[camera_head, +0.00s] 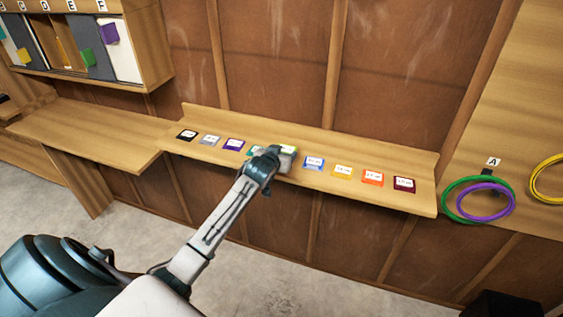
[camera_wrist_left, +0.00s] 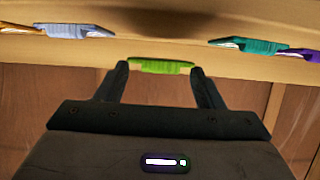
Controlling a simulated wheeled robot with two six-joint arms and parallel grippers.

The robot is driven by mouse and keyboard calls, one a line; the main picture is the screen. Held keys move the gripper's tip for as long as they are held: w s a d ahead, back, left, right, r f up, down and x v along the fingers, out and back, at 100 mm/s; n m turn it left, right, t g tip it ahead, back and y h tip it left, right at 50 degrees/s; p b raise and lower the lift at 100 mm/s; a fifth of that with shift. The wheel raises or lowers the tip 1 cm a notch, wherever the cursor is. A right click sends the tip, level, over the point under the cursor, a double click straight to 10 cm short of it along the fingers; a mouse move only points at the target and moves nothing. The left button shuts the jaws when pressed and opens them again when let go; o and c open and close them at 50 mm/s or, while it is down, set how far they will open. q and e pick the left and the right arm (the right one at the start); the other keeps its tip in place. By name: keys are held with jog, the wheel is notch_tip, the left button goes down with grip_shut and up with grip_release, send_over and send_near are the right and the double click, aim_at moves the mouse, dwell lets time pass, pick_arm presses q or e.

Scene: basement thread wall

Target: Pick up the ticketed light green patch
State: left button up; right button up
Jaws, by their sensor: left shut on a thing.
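The light green patch (camera_wrist_left: 160,66) is between the two fingers of my left gripper (camera_wrist_left: 160,70) in the left wrist view. The fingers touch its two ends and are shut on it. In the head view, my left gripper (camera_head: 274,152) is over the middle of the shelf row, and only a bit of the light green patch (camera_head: 288,148) shows past it. In the wrist view the patch stands out of line with its neighbours, nearer the camera; I cannot tell its exact height. Its ticket is not readable. My right gripper is not in view.
The narrow wooden shelf (camera_head: 420,203) also bears a teal green patch (camera_head: 254,150) partly hidden by my gripper, a blue patch (camera_head: 314,163), and several others. Coloured rings (camera_head: 478,200) hang at right. A compartment rack (camera_head: 150,50) is at upper left, above a bare wooden counter (camera_head: 85,130).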

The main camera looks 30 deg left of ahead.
pick_arm(q)
jog(key=s+r+b, duration=0.2)
jog(key=s+b, duration=0.1)
jog(key=s, duration=1.3)
jog(key=shift+a+b, duration=0.3)
jog(key=shift+b, duration=0.1)
